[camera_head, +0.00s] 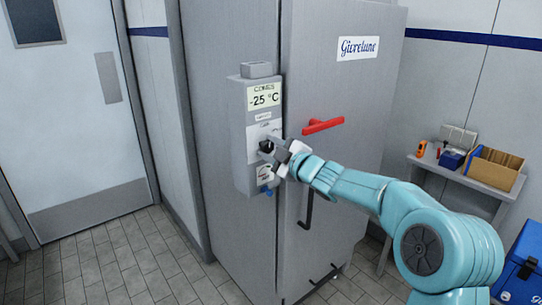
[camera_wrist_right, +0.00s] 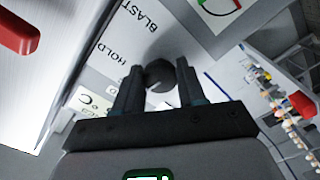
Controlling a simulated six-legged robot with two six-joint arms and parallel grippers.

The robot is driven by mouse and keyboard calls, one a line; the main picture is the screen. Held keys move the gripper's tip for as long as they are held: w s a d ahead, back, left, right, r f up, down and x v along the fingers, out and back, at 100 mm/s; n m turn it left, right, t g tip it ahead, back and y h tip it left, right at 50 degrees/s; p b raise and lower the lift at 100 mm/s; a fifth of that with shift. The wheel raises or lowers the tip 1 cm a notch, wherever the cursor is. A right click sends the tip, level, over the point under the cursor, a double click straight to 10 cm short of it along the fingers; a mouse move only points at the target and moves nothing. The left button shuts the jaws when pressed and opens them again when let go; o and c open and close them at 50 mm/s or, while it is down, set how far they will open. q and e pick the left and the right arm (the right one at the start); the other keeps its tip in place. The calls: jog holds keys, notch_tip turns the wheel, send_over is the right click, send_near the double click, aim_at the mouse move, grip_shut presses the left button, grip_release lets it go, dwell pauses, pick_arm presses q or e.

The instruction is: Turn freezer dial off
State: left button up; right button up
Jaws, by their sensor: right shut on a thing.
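The dark round dial (camera_head: 266,146) sits on the white panel of that box, below a display (camera_head: 264,96) reading -25 °C. My right gripper (camera_head: 274,150) is at the dial, and its fingers hide part of it. In the right wrist view the dial (camera_wrist_right: 160,76) sits between the two dark fingertips (camera_wrist_right: 160,80), which are shut on it. The words HOLD and BLAST show on the panel beside it. My left gripper is not in view.
A red handle (camera_head: 323,125) and a dark handle (camera_head: 307,209) are on the freezer door, close to my right arm. A side table (camera_head: 450,166) holds a cardboard box (camera_head: 493,168). A blue cooler (camera_head: 525,265) stands at lower right. The tiled floor at left is clear.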

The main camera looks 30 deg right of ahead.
jog(key=shift+n, duration=0.6)
jog(key=shift+n+b, duration=0.3)
jog(key=o, duration=1.1)
jog(key=shift+c, duration=0.2)
jog(key=shift+s, duration=0.1)
jog(key=shift+s+d, duration=0.1)
jog(key=shift+s, duration=0.2)
jog(key=s+d+b, duration=0.1)
jog(key=s+b, duration=0.1)
jog(key=s, duration=1.3)
jog(key=shift+s, duration=0.25)
